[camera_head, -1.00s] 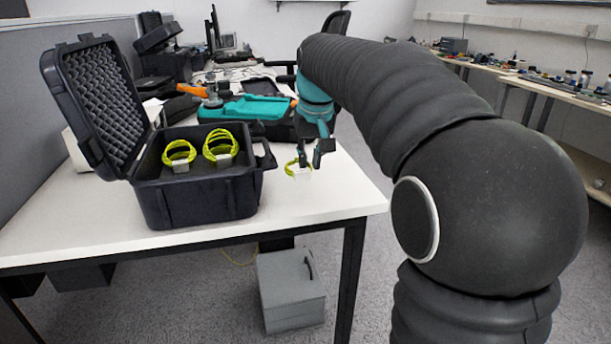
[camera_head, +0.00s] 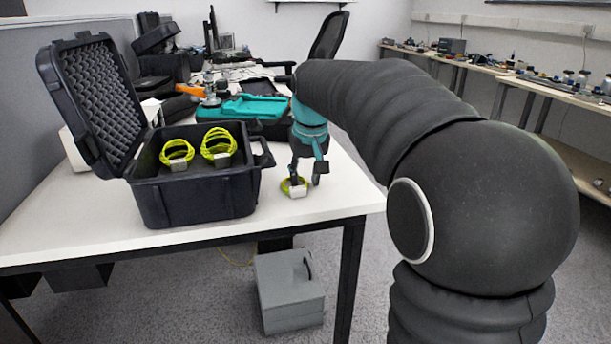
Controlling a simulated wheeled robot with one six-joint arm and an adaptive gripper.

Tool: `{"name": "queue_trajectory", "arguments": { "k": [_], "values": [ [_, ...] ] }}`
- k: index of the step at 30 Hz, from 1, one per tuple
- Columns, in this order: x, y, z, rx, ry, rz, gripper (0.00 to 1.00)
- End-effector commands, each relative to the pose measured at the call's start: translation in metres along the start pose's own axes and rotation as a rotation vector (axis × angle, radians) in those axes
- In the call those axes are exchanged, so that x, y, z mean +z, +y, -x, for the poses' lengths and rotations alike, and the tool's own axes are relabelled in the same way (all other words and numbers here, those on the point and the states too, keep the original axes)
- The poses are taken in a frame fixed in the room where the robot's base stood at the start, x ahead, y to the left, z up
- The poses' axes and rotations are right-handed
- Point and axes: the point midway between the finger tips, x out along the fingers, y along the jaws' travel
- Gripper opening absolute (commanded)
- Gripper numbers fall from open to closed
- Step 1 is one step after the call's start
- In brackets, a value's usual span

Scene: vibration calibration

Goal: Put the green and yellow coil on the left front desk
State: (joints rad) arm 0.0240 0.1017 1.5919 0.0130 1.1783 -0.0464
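A yellow-green coil (camera_head: 294,187) with a small pale block lies on the white desk (camera_head: 335,195) near its front right, right of the open black case. My gripper (camera_head: 306,178) points down just above it. Its two dark fingers are spread apart. The left finger overlaps the coil in the picture, and the right finger stands clear to its right. I cannot tell whether the left finger touches the coil.
The open black case (camera_head: 203,203) holds two more yellow-green coils (camera_head: 177,154), (camera_head: 218,145). A teal tool case (camera_head: 250,107) lies behind. A grey box (camera_head: 289,290) stands on the floor below. The desk's front right corner is free.

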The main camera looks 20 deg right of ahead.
Motion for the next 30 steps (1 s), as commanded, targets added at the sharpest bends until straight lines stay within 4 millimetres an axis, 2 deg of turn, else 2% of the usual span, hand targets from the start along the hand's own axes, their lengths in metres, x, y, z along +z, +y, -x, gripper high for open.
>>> {"name": "queue_trajectory", "arguments": {
  "k": [8,13,24,30],
  "values": [
    [0.000,0.000,0.001,0.000,0.000,0.000,0.43],
    [-0.002,0.000,0.013,0.000,0.003,0.000,0.43],
    [-0.002,0.000,0.084,0.000,0.003,0.000,0.43],
    [-0.002,0.000,0.112,0.000,0.002,0.000,0.43]
  ]
}}
